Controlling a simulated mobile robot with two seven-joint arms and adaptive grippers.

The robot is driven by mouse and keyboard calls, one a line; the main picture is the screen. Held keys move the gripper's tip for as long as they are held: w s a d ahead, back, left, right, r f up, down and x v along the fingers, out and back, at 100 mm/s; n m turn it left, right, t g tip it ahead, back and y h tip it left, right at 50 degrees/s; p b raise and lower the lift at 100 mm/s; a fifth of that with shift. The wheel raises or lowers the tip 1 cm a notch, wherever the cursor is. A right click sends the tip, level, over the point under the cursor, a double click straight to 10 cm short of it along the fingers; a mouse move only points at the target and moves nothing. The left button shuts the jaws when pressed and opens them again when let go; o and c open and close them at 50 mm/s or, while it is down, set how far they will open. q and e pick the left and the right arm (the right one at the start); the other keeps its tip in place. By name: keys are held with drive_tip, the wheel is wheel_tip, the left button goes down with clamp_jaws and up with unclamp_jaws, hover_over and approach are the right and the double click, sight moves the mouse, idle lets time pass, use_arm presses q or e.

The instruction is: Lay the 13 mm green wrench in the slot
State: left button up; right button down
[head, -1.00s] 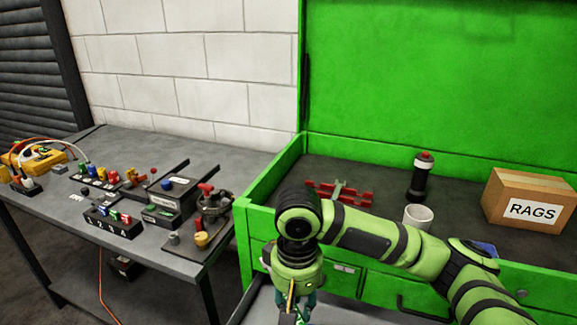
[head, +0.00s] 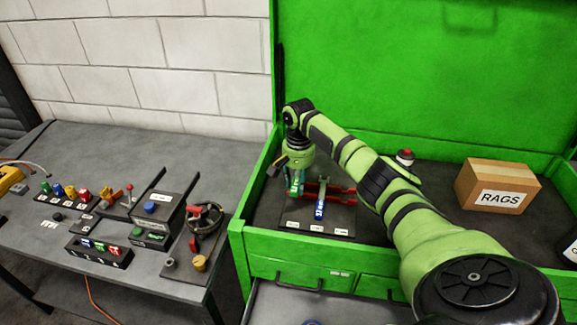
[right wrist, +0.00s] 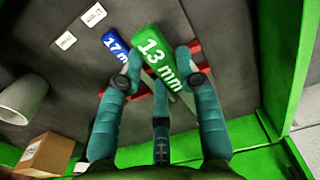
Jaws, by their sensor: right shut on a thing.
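The green 13 mm wrench (right wrist: 160,62) is held in my right gripper, which shows in the head view (head: 296,186) and in the right wrist view (right wrist: 157,70). The fingers are shut on it, over the left part of the red slotted rack (head: 345,194) in the green tool chest. The blue 17 mm wrench (head: 320,207) lies in the rack to the right of the green one; in the right wrist view it (right wrist: 115,43) shows left of it. Whether the green wrench touches the rack cannot be told. My left gripper is not in view.
White labels (head: 316,229) lie in front of the rack. A white cup (right wrist: 22,98) shows in the right wrist view. An open drawer (head: 330,305) is below.

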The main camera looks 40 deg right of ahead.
drive_tip(key=shift+d+f, duration=0.15)
drive_tip(key=shift+d, duration=0.15)
drive_tip(key=shift+s+f, duration=0.1)
drive_tip(key=shift+f, duration=0.15)
drive_tip(key=shift+s+a+f, duration=0.1)
drive_tip(key=shift+s+f, duration=0.15)
drive_tip(key=shift+f, duration=0.2)
drive_tip(key=f+b, duration=0.1)
drive_tip(key=f, duration=0.1)
drive_tip(key=f+b, duration=0.1)
drive_tip(key=shift+w+f+b, duration=0.2)
drive_tip(key=shift+f+b, duration=0.15)
drive_tip(key=shift+b, duration=0.05)
drive_tip(key=shift+f+b, duration=0.25)
drive_tip(key=shift+b, duration=0.1)
use_arm(q)
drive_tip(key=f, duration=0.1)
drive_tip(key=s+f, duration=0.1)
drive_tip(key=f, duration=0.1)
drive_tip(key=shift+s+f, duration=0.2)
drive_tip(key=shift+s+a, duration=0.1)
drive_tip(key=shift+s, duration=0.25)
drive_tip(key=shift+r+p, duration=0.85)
drive_tip(key=shift+p, duration=0.05)
